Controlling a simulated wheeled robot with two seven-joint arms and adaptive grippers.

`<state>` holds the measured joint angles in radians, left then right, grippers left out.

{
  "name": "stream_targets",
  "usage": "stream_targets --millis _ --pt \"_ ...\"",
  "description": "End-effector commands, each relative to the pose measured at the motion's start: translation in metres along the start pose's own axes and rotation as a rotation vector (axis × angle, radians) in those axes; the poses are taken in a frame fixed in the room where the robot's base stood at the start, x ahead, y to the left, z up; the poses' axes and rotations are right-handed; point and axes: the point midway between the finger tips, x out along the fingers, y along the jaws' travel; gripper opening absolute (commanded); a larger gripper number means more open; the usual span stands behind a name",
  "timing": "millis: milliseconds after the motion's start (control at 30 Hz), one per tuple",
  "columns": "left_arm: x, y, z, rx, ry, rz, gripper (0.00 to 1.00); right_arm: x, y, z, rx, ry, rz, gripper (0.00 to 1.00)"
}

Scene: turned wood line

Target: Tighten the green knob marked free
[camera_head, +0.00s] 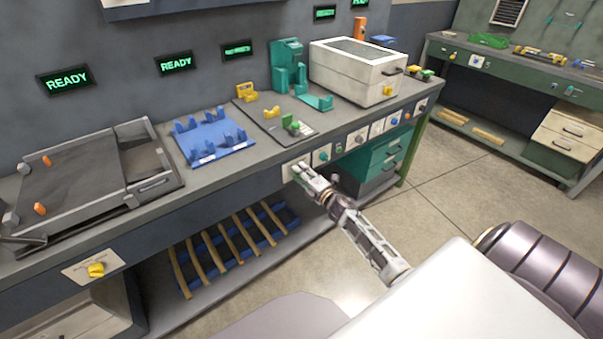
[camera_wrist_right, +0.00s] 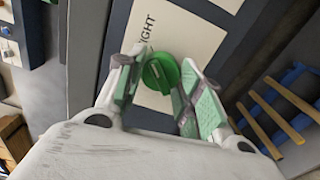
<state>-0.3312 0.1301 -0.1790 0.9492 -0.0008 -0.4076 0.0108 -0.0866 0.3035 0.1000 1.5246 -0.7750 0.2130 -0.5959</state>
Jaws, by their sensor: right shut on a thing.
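The green knob (camera_wrist_right: 160,73) is round and sits on a white plate (camera_wrist_right: 172,24) in the right wrist view. Black lettering ending in "IGHT" runs beside it on the plate. My right gripper (camera_wrist_right: 157,82) has one finger on each side of the knob and is shut on it. In the head view my right gripper (camera_head: 301,170) is at the front face of the workbench, against the white plate (camera_head: 287,170), and hides the knob. My left gripper is not in view.
A teal knob (camera_head: 322,156) sits on the neighbouring plate, with more knob plates along the bench front. On the bench (camera_head: 225,166) stand a blue fixture (camera_head: 214,137) and a white box (camera_head: 345,78). A low shelf below holds several wooden sticks (camera_head: 231,235). Open floor lies right.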

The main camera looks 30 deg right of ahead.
Motion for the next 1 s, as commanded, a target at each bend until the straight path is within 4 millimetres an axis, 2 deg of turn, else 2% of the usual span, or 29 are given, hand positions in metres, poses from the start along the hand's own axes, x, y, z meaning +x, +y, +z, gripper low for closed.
stream_targets --millis 367,400,533,1000 --pt "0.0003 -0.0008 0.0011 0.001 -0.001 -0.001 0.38 -0.0002 -0.0007 0.0008 0.007 -0.002 -0.001 0.12" --pt "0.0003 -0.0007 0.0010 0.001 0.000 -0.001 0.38 -0.0002 -0.0008 0.0008 0.007 -0.002 -0.001 0.40" --pt "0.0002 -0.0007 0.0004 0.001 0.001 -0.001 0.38 -0.0002 -0.0007 0.0006 0.006 -0.001 -0.001 0.57" --pt "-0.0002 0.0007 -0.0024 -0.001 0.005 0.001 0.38 -0.0022 -0.0004 0.0001 0.005 0.000 0.000 0.58"
